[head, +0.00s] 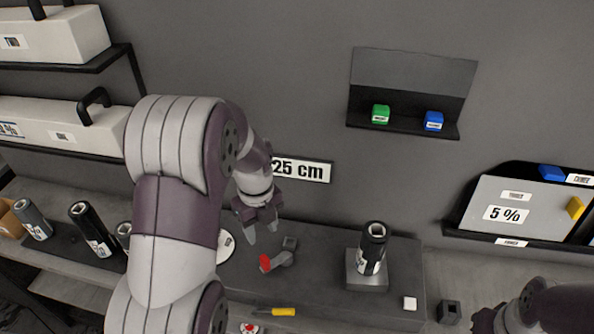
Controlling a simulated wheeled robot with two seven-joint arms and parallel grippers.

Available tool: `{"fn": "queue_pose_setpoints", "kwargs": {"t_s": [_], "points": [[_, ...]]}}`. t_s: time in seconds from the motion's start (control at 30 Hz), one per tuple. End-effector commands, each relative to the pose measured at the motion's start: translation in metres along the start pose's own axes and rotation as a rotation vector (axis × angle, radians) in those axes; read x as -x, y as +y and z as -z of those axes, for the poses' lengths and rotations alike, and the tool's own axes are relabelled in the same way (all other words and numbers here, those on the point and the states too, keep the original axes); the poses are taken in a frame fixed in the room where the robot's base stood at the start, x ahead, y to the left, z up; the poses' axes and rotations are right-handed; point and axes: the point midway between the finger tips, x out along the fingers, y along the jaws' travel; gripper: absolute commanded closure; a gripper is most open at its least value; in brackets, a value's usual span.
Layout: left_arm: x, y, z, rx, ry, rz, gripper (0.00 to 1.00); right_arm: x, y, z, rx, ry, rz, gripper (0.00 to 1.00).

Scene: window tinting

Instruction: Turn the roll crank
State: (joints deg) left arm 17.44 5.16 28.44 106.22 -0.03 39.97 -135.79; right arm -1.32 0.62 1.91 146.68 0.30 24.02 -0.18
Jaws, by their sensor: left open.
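A small grey crank-like piece with a red end (277,259) sits on the dark bench, a little left of centre. My left gripper (260,229) is open and empty, pointing down just above and left of this piece, apart from it as far as I can tell. A dark roll with a label (371,252) stands upright on a grey block (366,275) to the right. My right arm shows at the bottom right corner, and its gripper (487,319) is dark and partly cut off, so its jaws are unclear.
A "25 cm" sign (302,170) is behind the bench. A wall shelf (400,127) holds green and blue blocks. A "5 %" panel (516,209) is at right. Several rolls stand at left under white boxes (55,125). A yellow-handled tool (284,312) and white cube (410,303) are in front.

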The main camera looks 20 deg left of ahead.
Motion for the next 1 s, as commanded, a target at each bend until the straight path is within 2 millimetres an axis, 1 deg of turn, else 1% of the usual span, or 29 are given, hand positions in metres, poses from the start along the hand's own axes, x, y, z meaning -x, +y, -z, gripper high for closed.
{"fn": "queue_pose_setpoints", "kwargs": {"t_s": [0.17,0.2,0.27,0.3,0.4,0.43,0.47,0.53,0.6,0.67,0.8,0.9,1.0], "points": [[0.000,0.000,0.000,0.000,0.000,0.000,0.53,0.000,0.000,0.000,0.000,0.000,0.000,1.00],[-0.002,0.000,0.000,0.000,0.000,0.000,0.53,-0.004,0.000,0.000,0.000,0.000,0.000,1.00],[-0.012,-0.001,-0.001,0.000,-0.003,0.003,0.53,-0.025,0.000,-0.003,0.000,0.001,0.000,1.00],[-0.018,-0.002,-0.002,0.000,-0.004,0.004,0.53,-0.043,0.000,-0.005,0.000,0.001,0.000,1.00],[-0.018,-0.001,-0.002,0.000,-0.003,0.003,0.53,-0.073,0.000,-0.009,0.000,-0.001,0.000,1.00],[-0.016,-0.001,-0.001,-0.001,-0.001,0.002,0.53,-0.077,0.000,-0.009,0.000,-0.001,0.000,1.00],[-0.013,0.000,-0.001,-0.001,-0.001,0.001,0.53,-0.079,0.000,-0.010,0.000,-0.001,0.000,1.00],[-0.012,0.001,0.000,-0.001,0.004,-0.003,0.53,-0.076,0.000,-0.009,0.000,-0.001,0.000,1.00],[-0.019,0.001,0.001,-0.001,0.006,-0.006,0.53,-0.071,0.000,-0.008,0.000,0.000,0.000,1.00],[-0.033,0.002,0.001,-0.001,0.007,-0.007,0.53,-0.069,0.000,-0.008,0.000,0.001,0.000,1.00],[-0.070,0.002,0.001,-0.001,0.007,-0.007,0.53,-0.065,0.000,-0.008,0.000,0.000,0.000,1.00],[-0.093,0.002,0.001,-0.001,0.007,-0.006,0.53,-0.063,0.000,-0.007,0.000,0.000,0.000,1.00],[-0.112,0.002,0.001,-0.001,0.006,-0.005,0.53,-0.062,0.000,-0.007,0.000,0.000,0.000,1.00]]}}
